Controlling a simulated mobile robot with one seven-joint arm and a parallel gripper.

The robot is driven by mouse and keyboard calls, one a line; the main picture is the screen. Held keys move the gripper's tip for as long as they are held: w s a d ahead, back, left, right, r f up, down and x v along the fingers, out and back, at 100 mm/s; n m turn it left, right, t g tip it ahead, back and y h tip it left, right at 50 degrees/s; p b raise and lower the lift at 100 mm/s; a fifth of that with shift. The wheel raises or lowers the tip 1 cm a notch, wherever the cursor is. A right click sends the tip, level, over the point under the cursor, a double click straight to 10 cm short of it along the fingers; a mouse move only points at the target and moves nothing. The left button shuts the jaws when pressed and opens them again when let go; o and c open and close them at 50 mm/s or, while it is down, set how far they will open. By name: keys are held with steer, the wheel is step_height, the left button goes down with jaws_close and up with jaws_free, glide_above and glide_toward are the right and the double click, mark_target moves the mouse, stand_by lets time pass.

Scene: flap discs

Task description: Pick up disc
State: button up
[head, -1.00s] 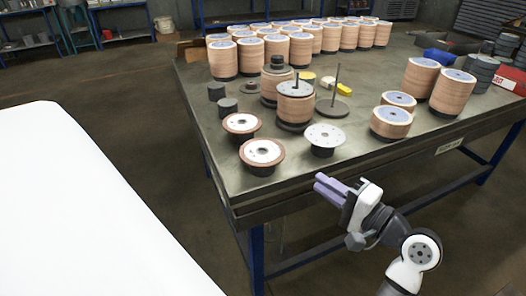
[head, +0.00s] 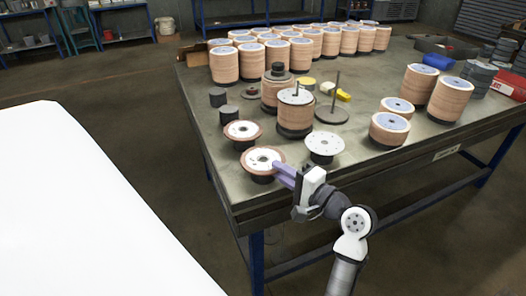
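Two flap discs with white centres and brown rims sit on dark round stands near the table's front left corner. The nearer disc (head: 262,160) is at the front. The other disc (head: 242,132) is just behind it and to the left. My gripper (head: 276,168), with purple fingers, points left at the right edge of the nearer disc. The fingertips overlap that edge in the picture. I cannot tell whether they touch it or whether the fingers are apart.
Behind are a disc stack on a spindle (head: 296,115), a bare rod on a base (head: 333,112) and several tall disc stacks (head: 450,99). The table (head: 225,180) is bare at its left corner.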

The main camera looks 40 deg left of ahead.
steer(key=shift+a, duration=0.55)
jaws_close()
steer(key=shift+r, duration=0.15)
